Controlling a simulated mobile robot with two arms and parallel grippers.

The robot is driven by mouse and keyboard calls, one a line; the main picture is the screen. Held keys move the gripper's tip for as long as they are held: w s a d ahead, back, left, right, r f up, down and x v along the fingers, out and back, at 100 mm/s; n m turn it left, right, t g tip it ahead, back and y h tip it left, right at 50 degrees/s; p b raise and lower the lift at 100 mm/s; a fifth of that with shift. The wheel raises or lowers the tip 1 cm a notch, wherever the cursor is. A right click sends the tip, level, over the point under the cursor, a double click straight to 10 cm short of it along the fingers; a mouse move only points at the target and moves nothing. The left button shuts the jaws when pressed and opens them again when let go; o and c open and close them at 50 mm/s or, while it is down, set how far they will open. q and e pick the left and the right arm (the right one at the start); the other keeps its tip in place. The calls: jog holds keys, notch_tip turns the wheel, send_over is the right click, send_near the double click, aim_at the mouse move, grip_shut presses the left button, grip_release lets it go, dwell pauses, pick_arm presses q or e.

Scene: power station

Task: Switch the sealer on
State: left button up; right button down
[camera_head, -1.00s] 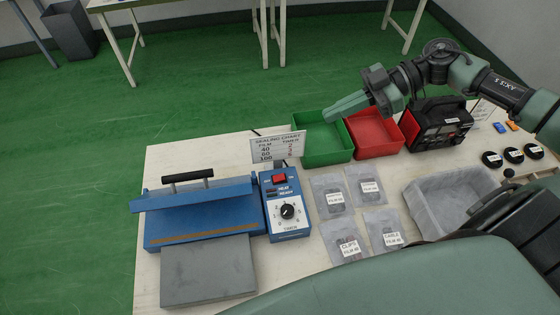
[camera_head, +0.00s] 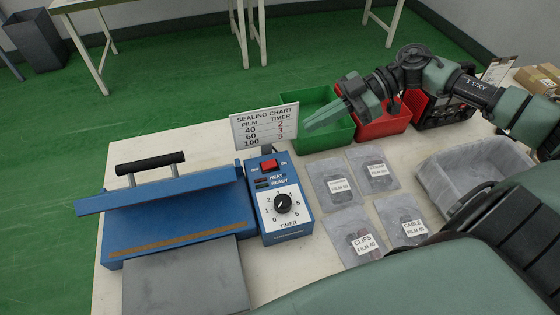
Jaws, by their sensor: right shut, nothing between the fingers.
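The blue sealer (camera_head: 175,217) stands at the left of the table, with a black handle (camera_head: 150,163) on its raised bar. Its control box (camera_head: 285,228) is joined at the right. It carries a red rocker switch (camera_head: 269,167) marked with an ON side, small HEAT and READY windows (camera_head: 272,181), and a black timer knob (camera_head: 283,203). Which side of the switch is pressed is too small to tell. My right gripper (camera_head: 310,127) is shut and empty, above the green bin's front left edge, up and right of the switch and apart from it. My left gripper is out of view.
A sealing chart (camera_head: 265,127) stands just behind the control box. Green (camera_head: 320,142) and red (camera_head: 385,124) bins stand at the back. Several labelled bags (camera_head: 363,240) lie right of the box, beside a grey tray (camera_head: 432,178). A grey plate (camera_head: 185,280) lies in front of the sealer.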

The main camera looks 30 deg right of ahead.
dwell(0.3)
jog(key=p, duration=0.1)
send_over(282, 164)
jog(key=a, duration=0.1)
jog(key=f, duration=0.4)
jog(key=shift+w, duration=0.2)
jog(key=f, duration=0.3)
jog(key=shift+d+f+p, duration=0.2)
jog(key=shift+f+p, duration=0.05)
jog(key=shift+p, duration=0.05)
jog(key=shift+s+d+f, duration=0.1)
jog(key=shift+d+f, duration=0.05)
jog(key=shift+f, duration=0.35)
jog(key=shift+s+d+f+y+b, duration=0.1)
jog(key=shift+d+f+y+b, duration=0.05)
jog(key=shift+f+y+b, duration=0.4)
jog(key=shift+r, duration=0.25)
